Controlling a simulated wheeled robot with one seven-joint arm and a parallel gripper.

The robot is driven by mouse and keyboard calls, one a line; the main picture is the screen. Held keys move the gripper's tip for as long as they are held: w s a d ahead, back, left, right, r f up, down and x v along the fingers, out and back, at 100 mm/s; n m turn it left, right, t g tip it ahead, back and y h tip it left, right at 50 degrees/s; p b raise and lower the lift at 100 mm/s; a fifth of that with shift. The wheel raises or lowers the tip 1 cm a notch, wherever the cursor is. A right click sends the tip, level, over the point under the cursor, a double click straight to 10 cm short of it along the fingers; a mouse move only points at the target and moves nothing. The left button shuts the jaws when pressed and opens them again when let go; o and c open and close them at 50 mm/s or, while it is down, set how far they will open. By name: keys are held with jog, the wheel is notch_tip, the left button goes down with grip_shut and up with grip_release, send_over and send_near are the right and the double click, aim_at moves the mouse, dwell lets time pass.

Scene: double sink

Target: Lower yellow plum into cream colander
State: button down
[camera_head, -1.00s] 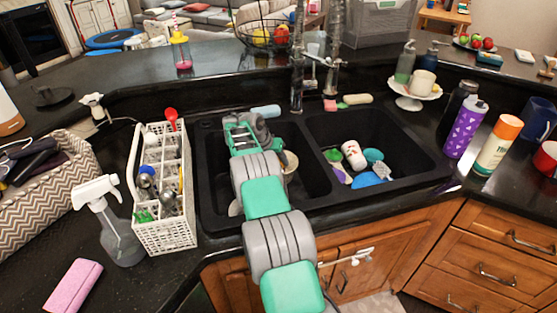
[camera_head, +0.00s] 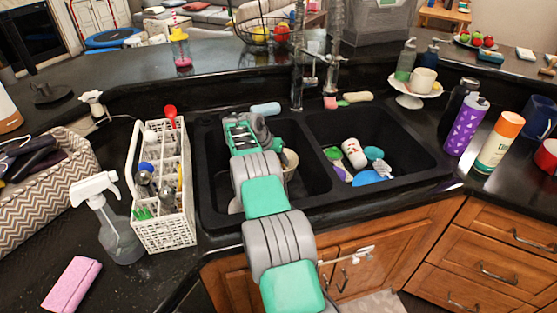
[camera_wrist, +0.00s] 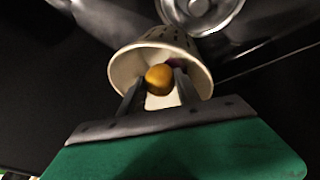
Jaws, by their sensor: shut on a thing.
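The yellow plum (camera_wrist: 159,79) is between the fingertips of my gripper (camera_wrist: 158,84) in the wrist view, and the gripper is shut on it. The cream colander (camera_wrist: 203,72) is around the plum and fingertips in that view, its open rim facing the camera; I cannot tell whether the plum touches it. In the head view, part of the colander (camera_head: 290,160) shows in the left sink basin beside my arm. My arm hides the plum and fingertips there.
A round metal drain (camera_wrist: 203,12) shows beyond the colander. The right basin holds a white cup (camera_head: 354,153) and several colourful items. A white cutlery rack (camera_head: 166,235) stands left of the sink, and the faucet (camera_head: 297,70) rises behind it.

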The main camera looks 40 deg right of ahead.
jog(key=shift+f, duration=0.45)
jog(key=c, duration=0.8)
grip_release()
jog(key=shift+r, duration=0.1)
